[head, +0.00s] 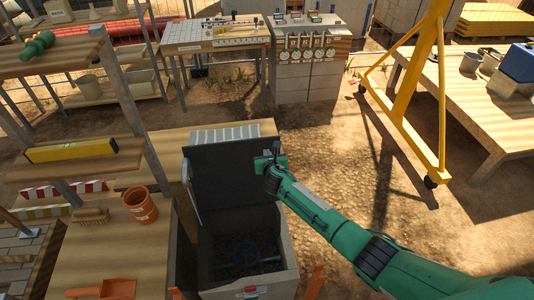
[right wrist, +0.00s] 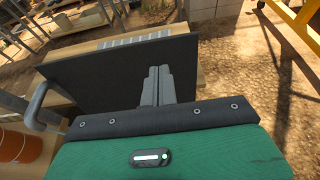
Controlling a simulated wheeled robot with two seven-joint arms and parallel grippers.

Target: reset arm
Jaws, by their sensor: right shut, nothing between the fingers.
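My right arm reaches in from the lower right of the head view, and its gripper (head: 270,155) is over the right edge of the chiller's raised dark lid (head: 220,165). In the right wrist view the two fingers (right wrist: 157,86) are together, with nothing between them, in front of the lid (right wrist: 110,80). I cannot tell whether they touch it. The chiller (head: 285,280) stands open below, with a dark interior. A bar handle (head: 190,187) is on the lid's left side. My left gripper is not in view.
Left of the chiller, a wooden bench holds an orange bucket (head: 140,206), a brush (head: 90,215) and an orange scoop (head: 118,289). A shelf rack with a yellow level (head: 72,150) stands above it. A yellow gantry frame (head: 440,100) stands right. Bare ground lies between.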

